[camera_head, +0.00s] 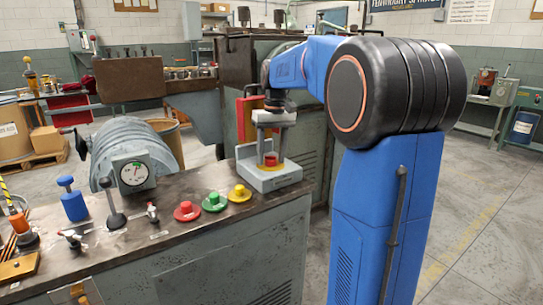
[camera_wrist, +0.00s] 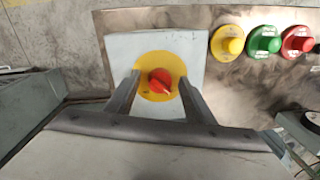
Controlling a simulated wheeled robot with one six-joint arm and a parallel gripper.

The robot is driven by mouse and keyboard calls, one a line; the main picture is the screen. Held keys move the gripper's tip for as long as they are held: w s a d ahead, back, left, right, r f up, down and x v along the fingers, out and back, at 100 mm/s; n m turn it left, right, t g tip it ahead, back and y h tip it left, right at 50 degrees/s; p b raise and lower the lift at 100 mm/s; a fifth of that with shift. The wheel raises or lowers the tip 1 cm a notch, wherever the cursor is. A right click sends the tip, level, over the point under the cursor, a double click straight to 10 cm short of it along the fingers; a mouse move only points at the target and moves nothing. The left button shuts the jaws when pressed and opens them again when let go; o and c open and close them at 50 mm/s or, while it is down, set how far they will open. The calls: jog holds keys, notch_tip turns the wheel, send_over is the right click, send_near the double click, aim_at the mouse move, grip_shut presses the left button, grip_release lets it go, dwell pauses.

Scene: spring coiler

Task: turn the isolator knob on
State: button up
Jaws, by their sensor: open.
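The isolator knob (camera_wrist: 159,80) is red with a pale pointer mark, on a round yellow plate (camera_wrist: 148,63). It is mounted on a light grey box (camera_wrist: 192,48). In the wrist view the pointer slants towards the lower right; the plate's lettering is too small to read. The knob also shows in the head view (camera_head: 270,159), on the grey box at the bench's right end. My gripper (camera_wrist: 160,84) is open, its two fingers appearing on the left and right of the knob, apart from it. In the head view my gripper (camera_head: 271,147) points down over the box.
Yellow (camera_head: 239,193), green (camera_head: 214,201) and red (camera_head: 186,210) buttons stand in a row left of the box. A dial gauge (camera_head: 133,173) and small levers are farther left. A dark machine cabinet (camera_head: 318,125) stands behind my gripper.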

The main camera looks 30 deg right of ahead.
jog(key=c, duration=1.1)
jog(key=shift+o, duration=0.2)
jog(key=shift+m, duration=0.4)
jog(key=shift+o, duration=0.2)
jog(key=m, duration=0.3)
jog(key=shift+a+m, duration=0.1)
jog(key=shift+m, duration=0.2)
jog(key=m, duration=0.4)
jog(key=shift+a+m, duration=0.1)
jog(key=shift+m, duration=0.2)
jog(key=shift+c, duration=0.2)
jog(key=m, duration=0.4)
jog(key=shift+t+h, duration=0.3)
jog(key=shift+w+a+m, duration=0.1)
jog(key=shift+m, duration=2.4)
jog(key=shift+o, duration=0.2)
